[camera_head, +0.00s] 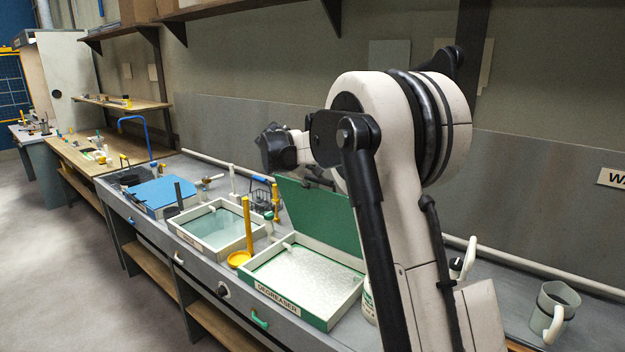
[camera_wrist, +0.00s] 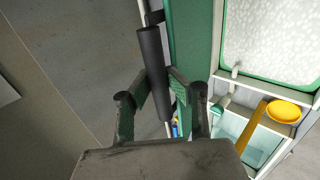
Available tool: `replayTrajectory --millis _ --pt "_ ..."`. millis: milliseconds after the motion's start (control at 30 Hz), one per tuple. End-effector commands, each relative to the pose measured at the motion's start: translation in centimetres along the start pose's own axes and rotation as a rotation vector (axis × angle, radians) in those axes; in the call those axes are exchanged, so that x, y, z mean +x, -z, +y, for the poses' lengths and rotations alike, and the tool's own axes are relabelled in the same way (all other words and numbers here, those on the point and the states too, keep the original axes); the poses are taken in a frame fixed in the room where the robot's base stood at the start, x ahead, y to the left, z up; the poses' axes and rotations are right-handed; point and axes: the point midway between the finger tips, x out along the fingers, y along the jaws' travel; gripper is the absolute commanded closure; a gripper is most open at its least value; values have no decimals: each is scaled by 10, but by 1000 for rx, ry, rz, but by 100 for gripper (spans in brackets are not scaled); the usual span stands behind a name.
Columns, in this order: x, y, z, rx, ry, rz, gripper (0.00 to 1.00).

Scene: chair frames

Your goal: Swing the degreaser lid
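The degreaser tank (camera_head: 300,283) is a white-and-green box with a pale, bubbly surface, labelled DEGREASER. Its green lid (camera_head: 318,214) stands raised along the tank's back edge, leaning back. In the wrist view the lid (camera_wrist: 188,42) shows as a green strip with a dark cylindrical handle (camera_wrist: 150,70) beside it. My gripper (camera_wrist: 158,80) has its two fingertips on either side of this handle, very close to it. Whether both fingers press on it is unclear. In the head view my arm hides the fingertips and part of the lid.
A rinse tank (camera_head: 214,226) and a blue-lidded box (camera_head: 160,193) stand to the left. A yellow long-handled dipper (camera_head: 243,250) rests between the tanks. A grey mug (camera_head: 555,305) stands at the right. A pipe (camera_head: 535,267) runs along the back wall.

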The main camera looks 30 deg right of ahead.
Motion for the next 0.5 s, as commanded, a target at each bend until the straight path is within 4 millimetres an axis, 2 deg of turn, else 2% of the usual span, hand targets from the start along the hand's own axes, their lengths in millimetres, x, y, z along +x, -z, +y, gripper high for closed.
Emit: replayTrajectory --millis 67,300,500 --pt "0 0 0 0 0 -1 100" --pt "1 0 1 0 0 -1 100" --pt "8 0 13 0 0 -1 100"
